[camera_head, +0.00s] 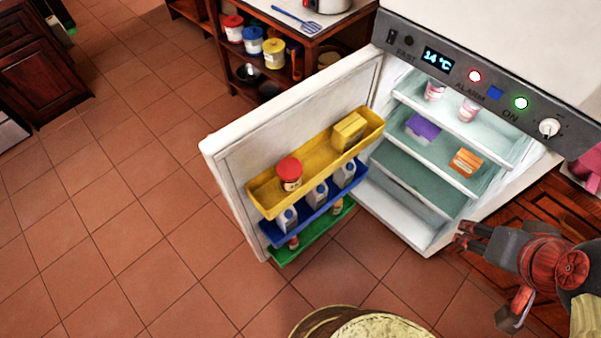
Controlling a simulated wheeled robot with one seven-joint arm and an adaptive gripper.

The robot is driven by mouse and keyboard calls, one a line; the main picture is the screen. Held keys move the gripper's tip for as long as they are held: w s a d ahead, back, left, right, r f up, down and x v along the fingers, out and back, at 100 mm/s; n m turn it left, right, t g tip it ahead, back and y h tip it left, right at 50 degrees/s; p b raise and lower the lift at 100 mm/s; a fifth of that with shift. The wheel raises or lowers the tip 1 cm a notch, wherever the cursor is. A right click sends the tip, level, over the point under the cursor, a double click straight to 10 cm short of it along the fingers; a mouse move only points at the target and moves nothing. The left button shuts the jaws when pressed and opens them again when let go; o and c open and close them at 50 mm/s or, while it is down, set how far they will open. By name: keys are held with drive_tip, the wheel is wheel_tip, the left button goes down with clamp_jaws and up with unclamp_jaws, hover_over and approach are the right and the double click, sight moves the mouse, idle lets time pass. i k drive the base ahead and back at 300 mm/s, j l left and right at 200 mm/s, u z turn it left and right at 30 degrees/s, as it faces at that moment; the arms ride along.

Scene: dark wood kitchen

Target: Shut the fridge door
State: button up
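The white fridge (424,240) stands at the upper right. Its door (240,150) is swung wide open to the left, with its inner side towards me. The door carries a yellow shelf (262,197), a blue shelf (272,236) and a green shelf (284,257), with a red-lidded jar, a yellow box and small cartons in them. My gripper (464,237) is at the lower right, in front of the fridge's lower right corner and well apart from the door. It appears to hold nothing; the small, dark fingers do not show clearly whether they are open.
Inside the fridge are pink-and-white cups, a purple box and an orange box (466,162). A wooden shelf unit (290,88) with colored tins stands behind the door. A round pale-topped object (385,327) is at the bottom edge. The tiled floor (110,200) left of the door is clear.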

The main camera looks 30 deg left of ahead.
sight(243, 157)
drive_tip(key=k+j+z, duration=0.2)
drive_tip(key=k+j, duration=0.25)
drive_tip(key=j, duration=0.2)
drive_tip(key=k+j+z, duration=0.2)
drive_tip(key=k+j, duration=0.3)
drive_tip(key=j+z, duration=0.2)
drive_tip(key=j, duration=0.6)
drive_tip(key=j+z, duration=0.2)
drive_tip(key=j, duration=0.6)
drive_tip(key=k+j+z, duration=0.2)
drive_tip(key=j, duration=0.55)
drive_tip(key=i+j, duration=0.15)
drive_tip(key=j, duration=0.2)
drive_tip(key=i+j+u, duration=0.1)
drive_tip(key=j, duration=0.3)
drive_tip(key=k+l+u, duration=0.15)
drive_tip(key=u, duration=0.25)
drive_tip(key=k+l+u, duration=0.15)
drive_tip(key=u, duration=0.3)
